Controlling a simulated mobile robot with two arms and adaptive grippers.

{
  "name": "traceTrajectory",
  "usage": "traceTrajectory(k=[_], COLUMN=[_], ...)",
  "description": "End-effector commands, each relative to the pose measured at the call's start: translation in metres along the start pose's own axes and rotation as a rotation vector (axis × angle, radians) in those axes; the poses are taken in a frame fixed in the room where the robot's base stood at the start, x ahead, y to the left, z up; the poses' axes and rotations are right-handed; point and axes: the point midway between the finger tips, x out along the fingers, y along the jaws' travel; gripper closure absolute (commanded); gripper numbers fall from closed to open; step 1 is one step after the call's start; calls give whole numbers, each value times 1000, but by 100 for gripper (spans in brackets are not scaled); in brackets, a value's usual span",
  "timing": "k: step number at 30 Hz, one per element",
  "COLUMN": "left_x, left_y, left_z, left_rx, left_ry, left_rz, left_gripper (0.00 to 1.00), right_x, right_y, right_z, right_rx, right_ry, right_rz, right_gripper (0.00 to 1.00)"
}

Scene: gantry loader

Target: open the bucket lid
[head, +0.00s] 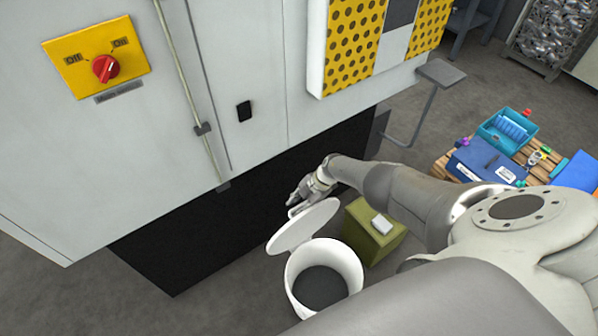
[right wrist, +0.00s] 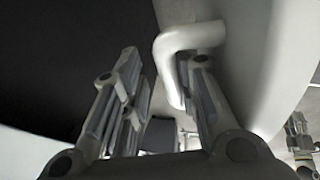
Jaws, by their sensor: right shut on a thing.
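The white bucket (head: 350,268) stands on the floor in front of the machine, with its dark inside showing. Its round white lid (head: 303,226) is tilted up at the back left of the rim, so the mouth is uncovered. My right gripper (head: 296,200) is at the lid's upper edge, shut on its handle. In the right wrist view, the white bent handle (right wrist: 190,38) is at the fingers (right wrist: 163,60), and the lid (right wrist: 245,60) fills the right side. My left gripper is not in view.
A grey machine cabinet (head: 240,60) with a dark base (head: 210,235) stands behind and left of the bucket. A green box (head: 362,240) with a white item on top is close at right. A pallet with a teal bin (head: 508,130) and blue boxes is farther right.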

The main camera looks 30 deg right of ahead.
Motion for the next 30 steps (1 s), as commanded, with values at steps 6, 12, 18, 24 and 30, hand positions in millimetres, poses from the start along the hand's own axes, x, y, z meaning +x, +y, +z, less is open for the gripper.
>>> traceTrajectory(k=[6, 12, 18, 24, 30], left_x=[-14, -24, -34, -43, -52], left_y=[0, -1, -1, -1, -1], left_z=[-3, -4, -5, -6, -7], left_rx=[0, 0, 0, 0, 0], left_ry=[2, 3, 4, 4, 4], left_rz=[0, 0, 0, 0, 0], left_gripper=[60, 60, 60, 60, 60], right_x=[-21, -36, -49, -63, -77], right_y=[13, 18, 23, 28, 32], right_z=[-1, 0, 0, 0, 0], right_rx=[0, -1, -1, -1, 0], right_ry=[1, 0, 1, 1, 1], right_rz=[12, 15, 17, 18, 18], right_gripper=[79, 79, 79, 79, 79])
